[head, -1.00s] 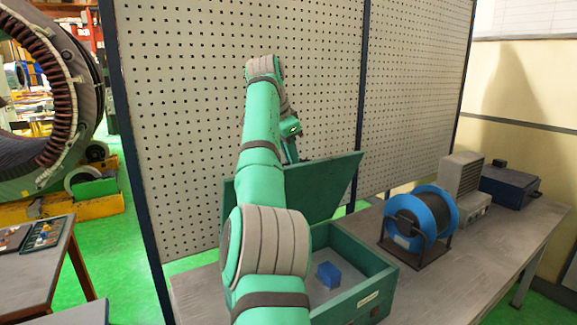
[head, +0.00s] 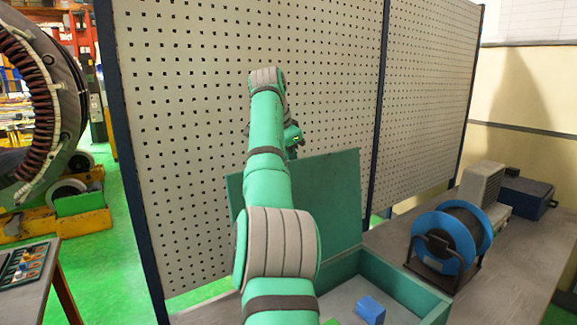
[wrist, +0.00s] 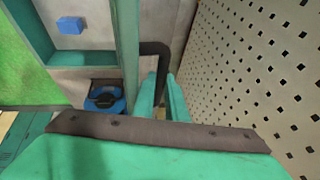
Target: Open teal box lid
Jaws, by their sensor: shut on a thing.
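The teal box (head: 405,290) stands on the bench, with its lid (head: 330,200) raised and standing about upright at the box's back side. In the wrist view the lid (wrist: 125,60) shows nearly edge-on, with a dark bent handle (wrist: 158,48) on it. My gripper (wrist: 162,98) is shut on this handle. In the head view the fingers are hidden behind my arm and the lid. A blue block (head: 370,309) lies inside the open box; it also shows in the wrist view (wrist: 70,25).
A perforated panel (head: 240,60) stands close behind the lid and my arm. Right of the box are a blue cable reel (head: 450,240), a grey unit (head: 483,185) and a dark blue case (head: 527,197). A side table (head: 30,280) stands at left.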

